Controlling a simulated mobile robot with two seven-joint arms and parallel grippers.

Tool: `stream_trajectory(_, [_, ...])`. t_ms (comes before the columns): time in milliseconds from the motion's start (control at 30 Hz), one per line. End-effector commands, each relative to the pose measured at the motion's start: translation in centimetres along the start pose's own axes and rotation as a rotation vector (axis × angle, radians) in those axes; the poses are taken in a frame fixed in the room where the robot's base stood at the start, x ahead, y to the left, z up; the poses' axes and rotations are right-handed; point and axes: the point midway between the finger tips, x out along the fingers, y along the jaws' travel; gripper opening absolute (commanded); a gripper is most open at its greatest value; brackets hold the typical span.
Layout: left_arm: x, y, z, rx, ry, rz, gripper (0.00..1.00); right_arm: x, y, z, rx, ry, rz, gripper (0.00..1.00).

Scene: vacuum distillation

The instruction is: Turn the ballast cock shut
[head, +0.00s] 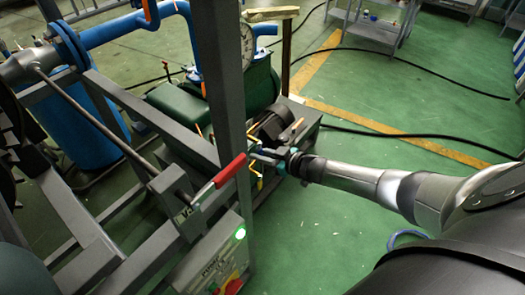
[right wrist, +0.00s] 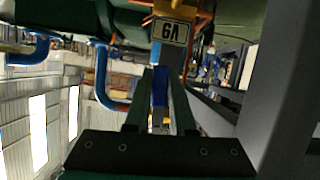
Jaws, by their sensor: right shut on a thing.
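My right gripper (head: 266,156) reaches in from the right to the side of the green pump (head: 262,82). In the right wrist view its two fingers (right wrist: 161,84) are shut on a narrow blue handle (right wrist: 160,92), which I take to be the ballast cock's. A tag (right wrist: 170,31) reading V9, upside down, hangs just above the fingertips. In the head view the fingers hide most of the cock, and its exact angle cannot be told. My left gripper is not in view.
A grey frame post (head: 222,90) and a red-handled lever (head: 230,170) stand left of my right gripper. Below is a box with a green lamp (head: 239,233).

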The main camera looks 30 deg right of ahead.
Motion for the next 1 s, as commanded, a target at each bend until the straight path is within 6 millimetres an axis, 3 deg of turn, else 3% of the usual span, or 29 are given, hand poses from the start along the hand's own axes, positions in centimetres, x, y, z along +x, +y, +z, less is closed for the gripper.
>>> stream_trajectory(767, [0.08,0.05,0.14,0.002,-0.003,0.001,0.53,0.02,-0.59,-0.12,0.099,0.003,-0.040,0.00])
stream_trajectory(800, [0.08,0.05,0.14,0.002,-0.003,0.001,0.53,0.03,-0.59,-0.13,0.099,0.003,-0.040,0.26])
stream_trajectory(1000, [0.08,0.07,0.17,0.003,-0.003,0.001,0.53,0.02,-0.58,-0.10,0.096,0.002,-0.039,0.48])
